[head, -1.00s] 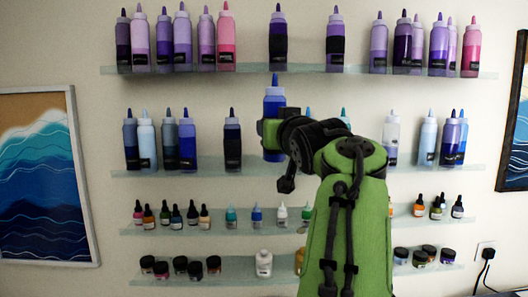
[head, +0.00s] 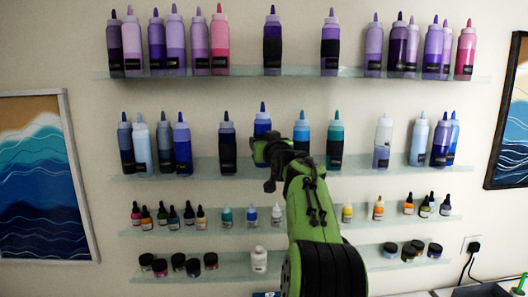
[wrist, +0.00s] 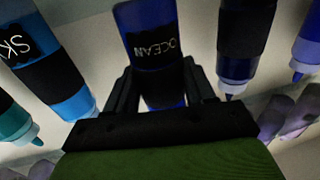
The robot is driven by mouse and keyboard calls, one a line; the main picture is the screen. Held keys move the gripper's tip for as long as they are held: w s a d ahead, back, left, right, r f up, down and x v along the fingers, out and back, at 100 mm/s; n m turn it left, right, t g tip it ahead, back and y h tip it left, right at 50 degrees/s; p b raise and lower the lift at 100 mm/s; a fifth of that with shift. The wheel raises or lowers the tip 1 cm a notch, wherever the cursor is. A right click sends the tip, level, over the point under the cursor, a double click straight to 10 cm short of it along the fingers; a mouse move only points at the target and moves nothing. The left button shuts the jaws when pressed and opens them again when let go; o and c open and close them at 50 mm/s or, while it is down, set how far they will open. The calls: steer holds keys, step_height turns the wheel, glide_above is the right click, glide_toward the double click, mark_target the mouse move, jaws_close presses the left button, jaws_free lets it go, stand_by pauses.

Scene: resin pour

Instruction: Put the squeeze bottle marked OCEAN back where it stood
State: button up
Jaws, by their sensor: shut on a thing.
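The OCEAN squeeze bottle (head: 262,122) is deep blue with a dark blue pointed cap. It looks upright at the second shelf (head: 196,168), its cap tip slightly above its neighbours' tips. My gripper (head: 268,150) is shut around it and hides its lower part, so I cannot tell whether its base touches the shelf. In the wrist view the OCEAN label shows upside down on the bottle (wrist: 158,45), between the two black fingers of my gripper (wrist: 157,90).
A dark bottle (head: 227,150) stands just left of OCEAN. A blue bottle (head: 301,130) and a teal one (head: 335,135) stand to its right; the wrist view shows the SKY-marked bottle (wrist: 45,60) close by. Small dropper bottles (head: 250,216) line the shelf below.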

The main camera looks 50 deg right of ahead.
step_height(320, 180, down, 2)
steer(key=shift+w+d+f, duration=0.15)
steer(key=shift+w+d, duration=0.1)
steer(key=shift+d, duration=0.05)
steer(key=shift+s+a+f, duration=0.1)
steer(key=shift+f, duration=0.1)
steer(key=o, duration=1)
steer(key=shift+r, duration=0.1)
